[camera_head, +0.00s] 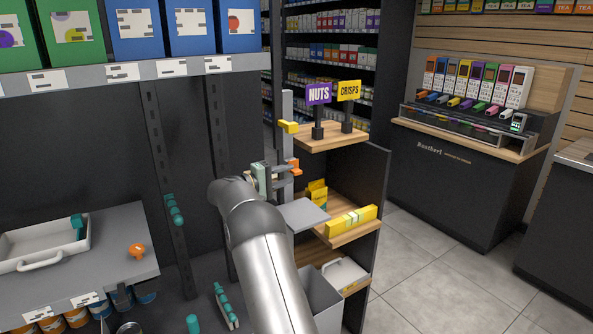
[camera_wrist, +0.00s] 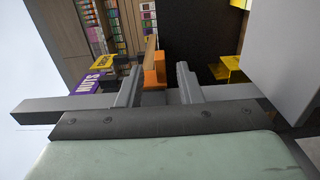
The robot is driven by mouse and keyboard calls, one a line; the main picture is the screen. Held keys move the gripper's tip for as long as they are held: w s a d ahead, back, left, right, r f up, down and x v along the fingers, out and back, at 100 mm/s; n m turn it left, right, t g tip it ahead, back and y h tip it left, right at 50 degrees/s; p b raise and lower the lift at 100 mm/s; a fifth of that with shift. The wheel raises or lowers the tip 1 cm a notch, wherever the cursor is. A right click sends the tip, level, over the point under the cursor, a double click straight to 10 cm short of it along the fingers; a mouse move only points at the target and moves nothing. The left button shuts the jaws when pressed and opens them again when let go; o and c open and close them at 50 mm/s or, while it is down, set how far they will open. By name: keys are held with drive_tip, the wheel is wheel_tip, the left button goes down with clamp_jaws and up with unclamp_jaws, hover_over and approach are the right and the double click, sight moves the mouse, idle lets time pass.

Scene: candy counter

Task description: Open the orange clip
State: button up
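The orange clip (camera_head: 294,167) sits partway up a grey upright post (camera_head: 287,105), on its right side, in the head view. In the wrist view the orange clip (camera_wrist: 152,76) shows between the two finger tips, with a gap on each side. My gripper (camera_head: 280,181) is open at the post, close to the clip; it also shows in the wrist view (camera_wrist: 157,88). I cannot tell how far the fingers reach past the clip. My arm hides part of the post's lower end.
A yellow clip (camera_head: 289,127) sits higher on the post. A grey plate (camera_head: 303,214) is just below my gripper. A wooden shelf unit (camera_head: 340,228) with NUTS (camera_head: 318,94) and CRISPS (camera_head: 349,90) signs stands close on the right. An orange knob-like piece (camera_head: 137,251) lies on the left shelf.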

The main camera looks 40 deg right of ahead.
sight(293, 173)
drive_tip(key=shift+s+d+p, duration=0.2)
drive_tip(key=shift+d+p, duration=0.15)
drive_tip(key=shift+d, duration=1.8)
clamp_jaws()
